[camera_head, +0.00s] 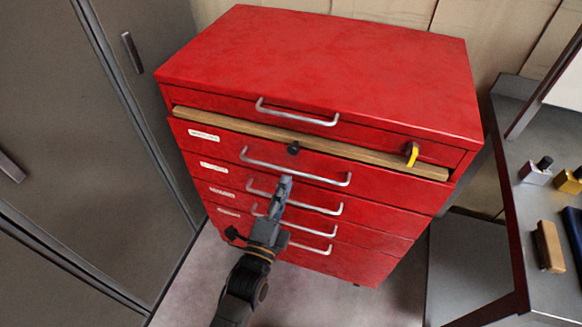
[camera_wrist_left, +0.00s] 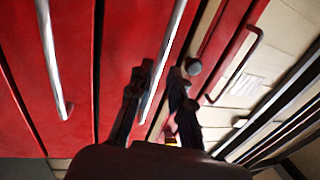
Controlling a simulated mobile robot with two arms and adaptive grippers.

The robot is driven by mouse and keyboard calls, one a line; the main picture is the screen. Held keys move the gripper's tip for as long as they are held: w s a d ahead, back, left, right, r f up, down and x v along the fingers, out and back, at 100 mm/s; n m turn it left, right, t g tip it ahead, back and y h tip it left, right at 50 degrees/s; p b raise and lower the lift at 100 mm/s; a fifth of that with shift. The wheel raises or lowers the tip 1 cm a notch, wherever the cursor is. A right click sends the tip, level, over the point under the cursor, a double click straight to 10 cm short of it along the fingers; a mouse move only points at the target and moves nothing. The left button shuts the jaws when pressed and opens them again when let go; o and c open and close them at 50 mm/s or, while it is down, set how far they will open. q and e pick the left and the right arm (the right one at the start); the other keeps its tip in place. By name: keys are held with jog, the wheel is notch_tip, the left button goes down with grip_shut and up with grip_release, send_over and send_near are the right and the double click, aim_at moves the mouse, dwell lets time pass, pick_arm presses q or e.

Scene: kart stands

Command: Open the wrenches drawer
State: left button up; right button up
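A red cabinet (camera_head: 320,60) has several drawers with silver handles. The second drawer from the top (camera_head: 390,178) stands slightly out, and a strip of wood shows above its front. Its label (camera_head: 204,136) is too small to read, so I cannot tell which drawer is for wrenches. My left gripper (camera_head: 284,184) is just below the second drawer's handle (camera_head: 295,166). In the left wrist view its two fingers (camera_wrist_left: 155,92) are apart, with a silver handle (camera_wrist_left: 167,55) running between them. Contact with the handle is not clear. My right gripper is not in view.
A black knob (camera_head: 293,148) and a yellow key-like piece (camera_head: 412,154) sit on the cabinet front. Grey lockers (camera_head: 60,120) stand close on the left. Some floor shows below the cabinet.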

aim_at(290, 171)
pick_arm(q)
jog(key=x, duration=0.5)
grip_shut()
